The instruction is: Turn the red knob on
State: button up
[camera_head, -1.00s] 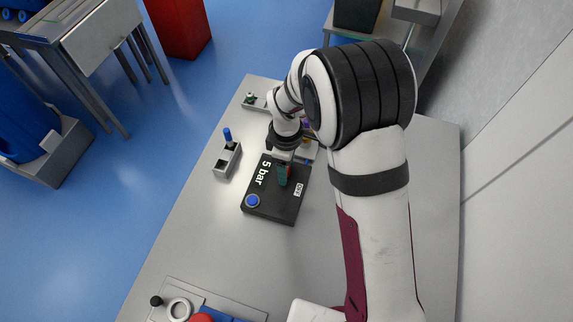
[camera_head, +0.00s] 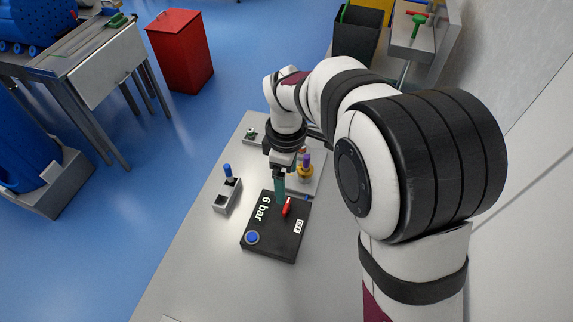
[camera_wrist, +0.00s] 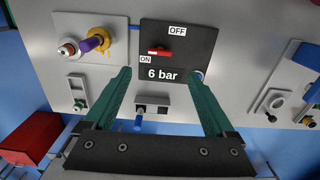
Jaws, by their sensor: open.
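The red knob (camera_head: 287,207) sits on a black panel (camera_head: 277,245), clear of my gripper's fingers. In the wrist view the red knob (camera_wrist: 159,51) lies crosswise, its handle reaching left towards the ON label (camera_wrist: 146,59); the OFF label (camera_wrist: 177,30) is above it. The panel (camera_wrist: 205,45) displays "6 bar". My gripper (camera_head: 279,196) is just above the panel beside the knob. In the wrist view my gripper's green fingers (camera_wrist: 160,72) are spread apart with nothing between them.
A blue button (camera_head: 252,237) is on the panel's corner. A grey holder (camera_head: 228,196) with a blue-topped piece stands left of it. A yellow fitting with a purple part (camera_head: 305,170) is behind.

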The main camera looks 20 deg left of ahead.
notch_tip(320, 180, up, 5)
jog(key=shift+f, duration=0.1)
dwell(0.3)
jog(key=s+d+r+m+y, duration=0.1)
jog(key=s+d+r+m, duration=0.1)
jog(key=s+d+m, duration=0.4)
jog(key=s+d+r+m, duration=0.3)
jog(key=s+d+m, duration=0.1)
jog(key=d+m, duration=0.35)
jog(key=s+d+f+m, duration=0.2)
jog(key=s+d+m, duration=0.3)
jog(key=s+m, duration=0.5)
jog(key=shift+s+f+y, duration=0.35)
jog(key=shift+f+y, duration=0.05)
